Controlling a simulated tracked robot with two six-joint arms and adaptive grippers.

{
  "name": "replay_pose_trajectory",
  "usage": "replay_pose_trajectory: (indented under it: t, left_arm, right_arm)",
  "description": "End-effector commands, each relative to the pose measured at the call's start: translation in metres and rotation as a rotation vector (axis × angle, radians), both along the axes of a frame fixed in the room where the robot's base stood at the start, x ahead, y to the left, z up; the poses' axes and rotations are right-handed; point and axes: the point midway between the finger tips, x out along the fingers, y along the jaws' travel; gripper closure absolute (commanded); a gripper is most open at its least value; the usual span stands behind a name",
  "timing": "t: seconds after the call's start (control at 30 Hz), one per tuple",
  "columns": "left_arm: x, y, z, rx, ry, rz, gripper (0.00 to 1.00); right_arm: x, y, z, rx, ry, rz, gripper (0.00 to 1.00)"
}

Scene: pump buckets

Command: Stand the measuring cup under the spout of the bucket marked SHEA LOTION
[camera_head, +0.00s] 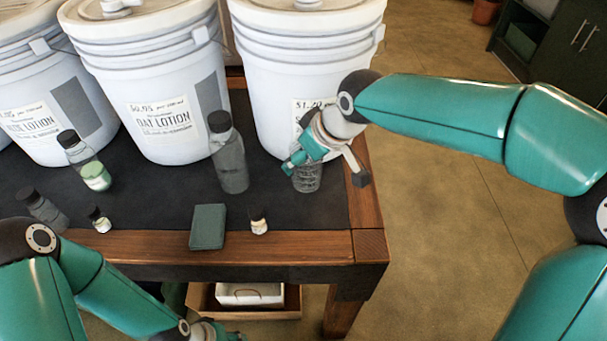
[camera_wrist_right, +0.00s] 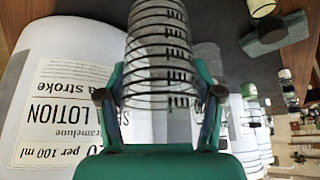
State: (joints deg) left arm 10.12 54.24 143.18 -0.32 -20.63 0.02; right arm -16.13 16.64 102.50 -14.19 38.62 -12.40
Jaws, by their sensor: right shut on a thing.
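The clear measuring cup (camera_head: 307,182), with black marks in the right wrist view (camera_wrist_right: 160,50), is upright between the fingers of my right gripper (camera_head: 325,166), which is shut on it. The cup is at the table's right part, in front of the right-hand white bucket (camera_head: 300,75). In the head view my gripper covers much of that bucket's label, which shows a price. The right wrist view shows a label (camera_wrist_right: 65,115) reading partly "LOTION", its first word mostly hidden. The spout does not show. My left gripper (camera_head: 210,333) is cut off at the bottom edge; its jaws are unclear.
The middle bucket (camera_head: 150,80) reads OAT LOTION; another bucket (camera_head: 40,105) stands left. A dark grey bottle (camera_head: 231,165) stands left of the cup. A green block (camera_head: 207,227), small vial (camera_head: 258,222) and green-filled bottle (camera_head: 95,174) are also on the table. The wooden edge (camera_head: 369,190) is close right.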

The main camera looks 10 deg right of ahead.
Motion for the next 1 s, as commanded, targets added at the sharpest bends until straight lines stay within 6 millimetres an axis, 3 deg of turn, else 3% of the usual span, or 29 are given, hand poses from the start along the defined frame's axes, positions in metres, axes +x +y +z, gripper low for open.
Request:
replay_pose_trajectory:
  t: [0.4,0.67,0.7,0.8,0.83,1.0]
  left_arm:
    - [0.000,0.000,-0.009,0.000,0.000,0.000,0.60]
    - [0.000,0.000,-0.009,0.000,0.000,0.000,0.60]
    - [0.000,0.000,-0.009,0.000,0.000,0.000,0.60]
    - [0.000,0.000,-0.009,0.000,0.000,0.000,0.60]
    - [0.000,0.000,-0.009,0.000,0.000,0.000,0.60]
    - [0.000,0.000,-0.009,0.000,0.000,0.000,0.60]
  right_arm:
    - [0.000,0.000,-0.045,0.000,0.001,-0.002,0.61]
    - [0.000,0.000,-0.048,0.000,0.001,-0.001,0.61]
    - [0.000,0.000,-0.048,0.000,0.001,-0.001,0.28]
    - [0.000,0.000,-0.048,0.000,0.001,-0.001,0.11]
    - [0.000,0.000,-0.048,0.000,0.001,-0.001,0.06]
    - [0.000,0.000,-0.047,0.000,0.000,-0.001,0.06]
